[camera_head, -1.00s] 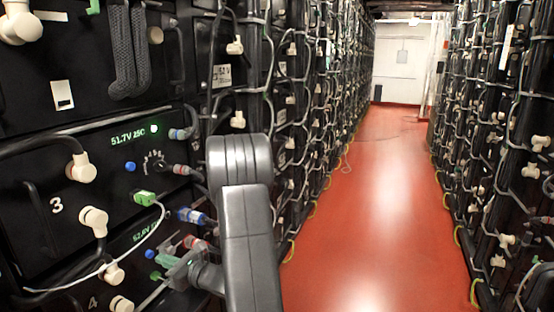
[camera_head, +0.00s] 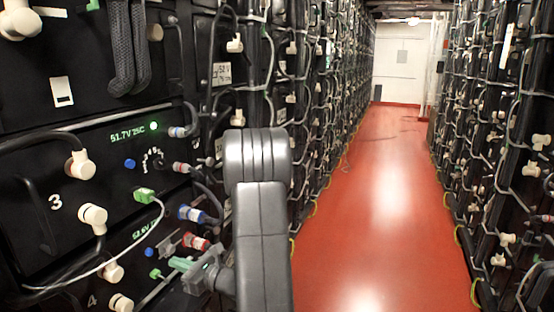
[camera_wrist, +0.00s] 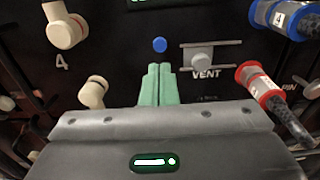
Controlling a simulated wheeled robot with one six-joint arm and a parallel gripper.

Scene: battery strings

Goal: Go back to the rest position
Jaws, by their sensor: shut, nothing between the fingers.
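My gripper (camera_head: 182,264) is in front of the lower battery module at the left, close to its panel. In the wrist view its two green fingers (camera_wrist: 155,84) are together with nothing between them. The panel ahead of it bears a blue button (camera_wrist: 160,45), a VENT fitting (camera_wrist: 203,60) and a red-collared connector (camera_wrist: 259,84). My gripper appears apart from these, though the exact gap is hard to tell.
Battery racks with cables line the left; another rack (camera_head: 500,150) stands at the right. Cream elbow plugs (camera_head: 80,165) and a green plug with a white cable (camera_head: 145,195) stick out near my arm. The red aisle floor (camera_head: 385,230) is clear.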

